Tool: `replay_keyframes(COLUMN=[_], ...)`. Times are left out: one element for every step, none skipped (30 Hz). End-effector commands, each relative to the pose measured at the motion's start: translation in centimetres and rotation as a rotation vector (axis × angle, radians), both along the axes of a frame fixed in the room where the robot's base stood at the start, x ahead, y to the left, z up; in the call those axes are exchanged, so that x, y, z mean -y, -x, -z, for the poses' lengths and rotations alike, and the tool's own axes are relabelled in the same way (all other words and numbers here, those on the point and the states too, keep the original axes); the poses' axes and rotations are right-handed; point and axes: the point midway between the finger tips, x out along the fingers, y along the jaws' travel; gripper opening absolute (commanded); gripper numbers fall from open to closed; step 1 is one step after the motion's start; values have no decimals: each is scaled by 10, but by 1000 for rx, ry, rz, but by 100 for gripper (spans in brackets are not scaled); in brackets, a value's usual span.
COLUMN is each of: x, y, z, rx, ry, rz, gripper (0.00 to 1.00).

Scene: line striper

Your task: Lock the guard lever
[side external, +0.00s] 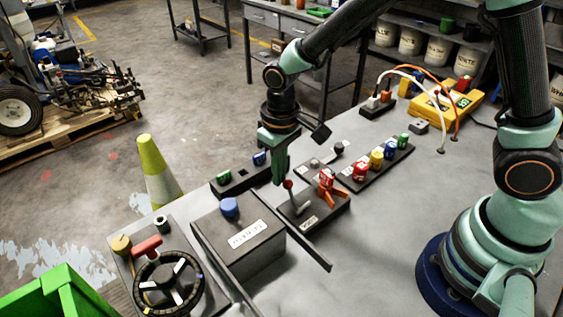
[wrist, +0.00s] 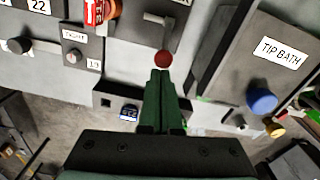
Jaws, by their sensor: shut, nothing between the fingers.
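A lever with a red ball knob (side external: 288,184) and a pale metal shaft stands on a dark labelled panel (side external: 328,218) near the middle of the bench; I take it for the guard lever. The knob also shows in the wrist view (wrist: 163,59), just beyond my fingertips, with the shaft running up from it. My gripper (side external: 279,180) is shut and empty, its green fingers pointing down beside the knob. In the wrist view the fingertips (wrist: 161,73) are very close to the knob; I cannot tell whether they touch. The panel's label is partly cut off there.
A TIP BATH box (side external: 258,250) with a blue knob (side external: 229,207) and dark side rails stands left of the lever. A handwheel (side external: 170,283) is front left. Bare bench lies front right.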

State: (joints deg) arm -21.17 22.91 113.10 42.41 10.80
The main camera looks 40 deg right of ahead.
Motion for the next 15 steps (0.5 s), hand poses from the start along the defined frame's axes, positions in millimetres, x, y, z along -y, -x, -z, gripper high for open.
replay_keyframes(x=[0,0,0,0,0,0,0,0,0,0,0,0,0,0,0], y=[0,0,0,0,1,1,1,2,3,3,4,4,4,5,5], z=[0,0,0,0,-1,-1,-2,-2,-3,-3,-3,-3,-3,-3,-4], rx=[0,0,0,0,0,1,1,1,1,1,1,0,0,0,0], ry=[0,0,0,0,0,0,0,0,0,0,0,0,0,0,0], rz=[0,0,0,0,0,0,0,0,0,0,0,0,0,0,0], gripper=[0,0,0,0,0,0,0,0,0,0,0,0,0,0,0])
